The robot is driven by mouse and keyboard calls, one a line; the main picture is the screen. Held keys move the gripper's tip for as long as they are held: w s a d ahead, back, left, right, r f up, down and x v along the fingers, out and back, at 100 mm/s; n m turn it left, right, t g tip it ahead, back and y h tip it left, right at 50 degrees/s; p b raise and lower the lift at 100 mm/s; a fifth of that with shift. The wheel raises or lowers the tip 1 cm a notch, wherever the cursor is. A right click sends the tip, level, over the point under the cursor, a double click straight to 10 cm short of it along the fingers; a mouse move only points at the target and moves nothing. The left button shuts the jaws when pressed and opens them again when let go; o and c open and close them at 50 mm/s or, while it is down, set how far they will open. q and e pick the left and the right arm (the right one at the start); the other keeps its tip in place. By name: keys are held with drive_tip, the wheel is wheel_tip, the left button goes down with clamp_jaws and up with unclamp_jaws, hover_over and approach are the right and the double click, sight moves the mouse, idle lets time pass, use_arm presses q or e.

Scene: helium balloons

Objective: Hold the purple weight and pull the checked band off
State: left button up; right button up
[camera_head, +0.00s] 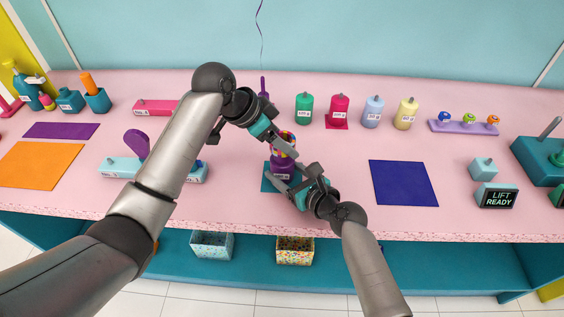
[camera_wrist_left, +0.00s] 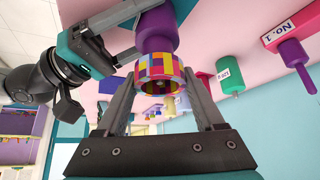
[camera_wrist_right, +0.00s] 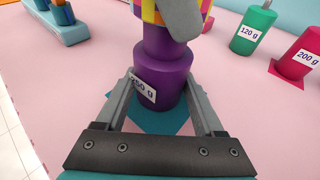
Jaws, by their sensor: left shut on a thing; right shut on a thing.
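The purple weight (camera_head: 283,168), labelled 250 g, stands upright on a teal square mat (camera_head: 267,185) at the table's middle. It also shows in the right wrist view (camera_wrist_right: 167,72). The checked band (camera_wrist_left: 158,68), in red, yellow and purple, is around the weight's upper end; I cannot tell how far it has slid. My left gripper (camera_head: 285,146) is shut on the band from above, one finger on each side. My right gripper (camera_head: 285,182) is shut on the weight's lower body from the front, low over the mat. The arms hide part of both things.
Green (camera_head: 304,108), pink (camera_head: 338,110), blue and yellow canisters stand in a row behind. A navy mat (camera_head: 403,184) lies free to the right. A light-blue rack (camera_head: 122,167) lies left, partly behind my left arm. A LIFT READY sign (camera_head: 498,197) stands far right.

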use_arm(q)
drive_tip(key=shift+r, duration=4.15)
use_arm(e)
drive_tip(key=o, duration=1.6)
drive_tip(key=shift+c, duration=0.2)
drive_tip(key=v, duration=1.2)
drive_tip(key=shift+d, duration=0.1)
